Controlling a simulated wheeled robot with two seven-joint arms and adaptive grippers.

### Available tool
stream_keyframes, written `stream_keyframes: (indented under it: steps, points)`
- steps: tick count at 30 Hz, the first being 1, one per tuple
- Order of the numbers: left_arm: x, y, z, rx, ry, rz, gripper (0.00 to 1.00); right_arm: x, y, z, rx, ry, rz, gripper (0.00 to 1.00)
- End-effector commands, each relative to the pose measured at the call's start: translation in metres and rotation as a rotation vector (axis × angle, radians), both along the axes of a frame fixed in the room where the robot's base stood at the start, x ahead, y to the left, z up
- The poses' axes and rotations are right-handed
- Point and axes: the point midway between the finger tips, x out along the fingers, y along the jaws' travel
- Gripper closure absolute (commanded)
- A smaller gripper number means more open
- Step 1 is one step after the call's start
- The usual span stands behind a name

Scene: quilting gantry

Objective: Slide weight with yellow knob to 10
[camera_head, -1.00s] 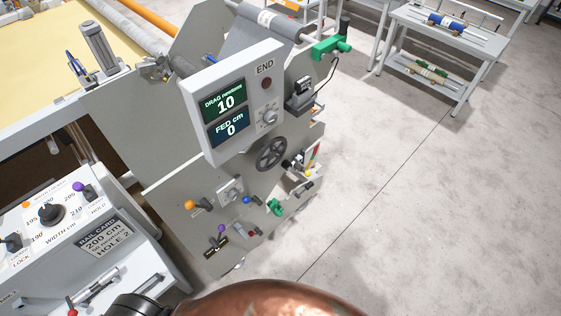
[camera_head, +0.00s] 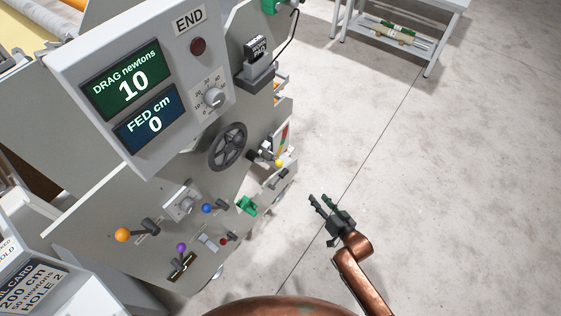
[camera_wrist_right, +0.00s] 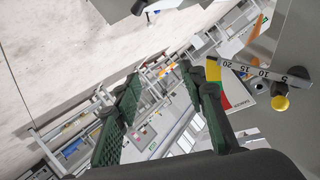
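The weight's yellow knob (camera_head: 279,163) shows in the head view at the right edge of the grey machine, below the handwheel. In the right wrist view the yellow knob (camera_wrist_right: 281,103) hangs below a scale bar (camera_wrist_right: 262,73) marked 5, 10, 15 and 20. The dark weight (camera_wrist_right: 299,76) sits at the 5 end of the bar. My right gripper (camera_head: 318,201) is open and empty over the floor, right of and apart from the knob. Its two fingers (camera_wrist_right: 165,80) stand wide apart in the wrist view. My left gripper is out of view.
The machine panel carries a handwheel (camera_head: 227,146), a green handle (camera_head: 247,205), an orange knob (camera_head: 123,234), a blue knob (camera_head: 206,208) and a purple knob (camera_head: 181,247). The display (camera_head: 122,79) reads drag 10.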

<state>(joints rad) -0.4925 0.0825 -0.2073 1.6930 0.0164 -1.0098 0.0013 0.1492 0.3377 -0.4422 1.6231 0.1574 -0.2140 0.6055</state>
Motion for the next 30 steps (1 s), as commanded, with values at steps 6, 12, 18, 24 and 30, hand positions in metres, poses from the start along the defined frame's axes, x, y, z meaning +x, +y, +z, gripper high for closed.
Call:
stream_keyframes:
  steps: [6, 12, 18, 24, 30]
  points:
    - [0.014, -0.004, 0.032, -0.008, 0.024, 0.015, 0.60, 0.022, 0.088, 0.119, 0.255, -0.157, 0.149, 0.62]
    - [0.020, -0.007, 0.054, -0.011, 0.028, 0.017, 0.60, 0.016, 0.115, 0.165, 0.339, -0.196, 0.208, 0.62]
    - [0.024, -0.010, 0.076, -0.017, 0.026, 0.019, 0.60, 0.029, 0.127, 0.169, 0.344, -0.200, 0.210, 0.62]
    - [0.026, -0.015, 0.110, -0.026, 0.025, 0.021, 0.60, 0.049, 0.142, 0.167, 0.342, -0.199, 0.209, 0.62]
    - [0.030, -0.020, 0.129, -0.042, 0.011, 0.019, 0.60, 0.066, 0.157, 0.166, 0.341, -0.197, 0.209, 0.62]
